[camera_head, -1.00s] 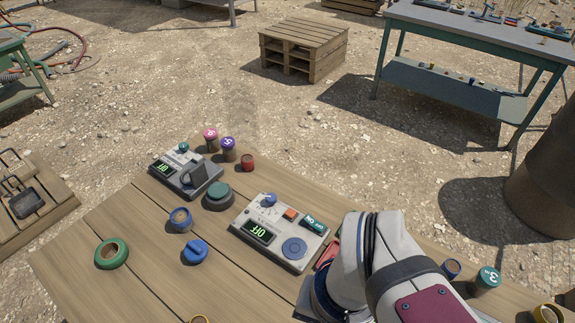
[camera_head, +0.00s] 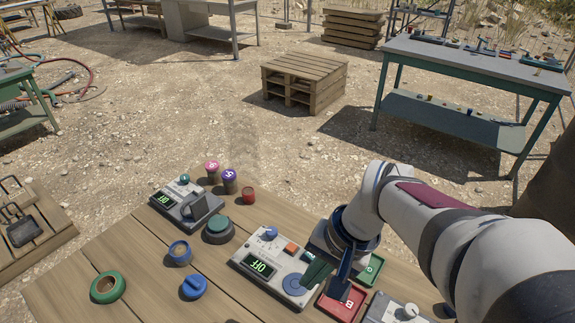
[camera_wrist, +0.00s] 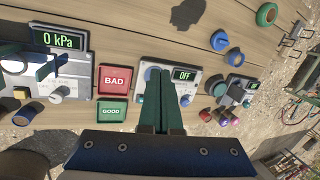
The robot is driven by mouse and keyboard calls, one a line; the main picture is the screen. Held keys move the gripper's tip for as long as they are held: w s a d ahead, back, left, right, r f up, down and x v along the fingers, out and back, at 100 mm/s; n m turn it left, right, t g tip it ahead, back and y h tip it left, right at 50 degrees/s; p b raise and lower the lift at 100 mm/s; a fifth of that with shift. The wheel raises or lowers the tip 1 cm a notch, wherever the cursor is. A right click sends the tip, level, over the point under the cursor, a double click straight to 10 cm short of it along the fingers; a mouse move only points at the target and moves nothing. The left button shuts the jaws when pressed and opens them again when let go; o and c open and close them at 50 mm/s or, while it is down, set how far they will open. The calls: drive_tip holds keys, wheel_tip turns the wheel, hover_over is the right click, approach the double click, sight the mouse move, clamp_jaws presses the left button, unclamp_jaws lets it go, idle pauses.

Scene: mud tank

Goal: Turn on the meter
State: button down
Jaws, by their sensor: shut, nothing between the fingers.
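The meter, a light grey box (camera_head: 262,270), stands on the wooden table with its lit display reading OFF. On its top are a blue knob (camera_head: 270,233), an orange button (camera_head: 290,248) and a round blue disc (camera_head: 293,283). My gripper (camera_head: 313,277) is shut and empty, its green fingers at the meter's right side, where they partly cover it. In the wrist view, the fingers (camera_wrist: 162,72) lie across the meter beside its OFF display (camera_wrist: 185,75) and hide its middle. I cannot tell whether they touch it. The ON/OFF switch is mostly or fully hidden.
A second device (camera_head: 188,205) with a lit display stands at left. A red BAD plate (camera_wrist: 115,78) and a green GOOD plate (camera_wrist: 112,111) lie beside the meter; beyond is a device reading 0 kPa (camera_wrist: 45,42). A green ring (camera_head: 108,288) and blue knob (camera_head: 194,287) lie at front left.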

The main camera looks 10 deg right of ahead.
drive_tip(key=w+d+f+m+t, duration=0.2)
drive_tip(key=w+d+f, duration=0.2)
drive_tip(key=w+d, duration=0.6)
drive_tip(key=shift+w+f, duration=0.35)
drive_tip(key=shift+w, duration=0.85)
drive_tip(key=x, duration=1.3)
drive_tip(key=shift+w+a+f, duration=0.2)
drive_tip(key=shift+f, duration=0.1)
drive_tip(key=shift+w+f, duration=0.1)
drive_tip(key=shift+a+f, duration=0.1)
drive_tip(key=shift+w+a+f, duration=0.1)
drive_tip(key=shift+w+f, duration=0.05)
